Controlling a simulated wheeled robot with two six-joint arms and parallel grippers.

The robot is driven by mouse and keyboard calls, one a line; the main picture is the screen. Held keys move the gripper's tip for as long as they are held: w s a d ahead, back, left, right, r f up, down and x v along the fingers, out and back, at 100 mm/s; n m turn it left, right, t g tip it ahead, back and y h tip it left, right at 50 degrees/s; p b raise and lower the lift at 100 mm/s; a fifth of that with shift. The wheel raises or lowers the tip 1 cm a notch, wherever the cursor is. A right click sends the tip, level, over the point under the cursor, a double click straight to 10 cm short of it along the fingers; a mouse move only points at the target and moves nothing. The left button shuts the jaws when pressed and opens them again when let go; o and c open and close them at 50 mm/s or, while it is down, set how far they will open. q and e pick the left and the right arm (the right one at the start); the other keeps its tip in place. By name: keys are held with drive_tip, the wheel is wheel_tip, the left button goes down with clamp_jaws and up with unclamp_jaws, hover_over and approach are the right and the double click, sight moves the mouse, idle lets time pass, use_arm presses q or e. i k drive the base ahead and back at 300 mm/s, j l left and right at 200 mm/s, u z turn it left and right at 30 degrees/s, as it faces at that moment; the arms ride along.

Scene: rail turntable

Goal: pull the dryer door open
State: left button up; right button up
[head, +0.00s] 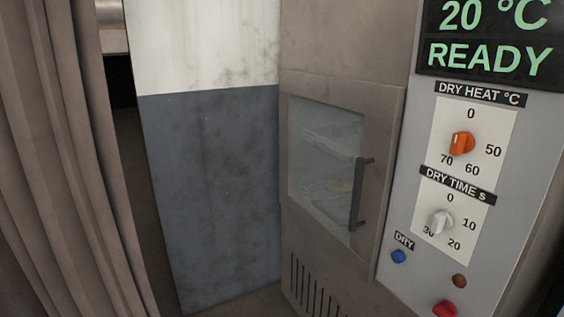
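The dryer door (384,125) is a brown-grey metal panel with a glass window (318,150). It looks shut, flush with the dryer front. A dark vertical bar handle (358,195) stands out on the door's right side. Pale layered items show dimly through the glass. Neither of my grippers is in the head view, and nothing touches the handle.
Right of the door is a control panel with an orange heat knob (461,143), a white time knob (440,222), a blue button (399,256) and a red button (445,309). A display (490,45) reads 20 °C READY. A brown curtain (60,160) hangs at left.

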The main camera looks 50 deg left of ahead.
sight(382, 106)
drive_tip(key=u, duration=1.3)
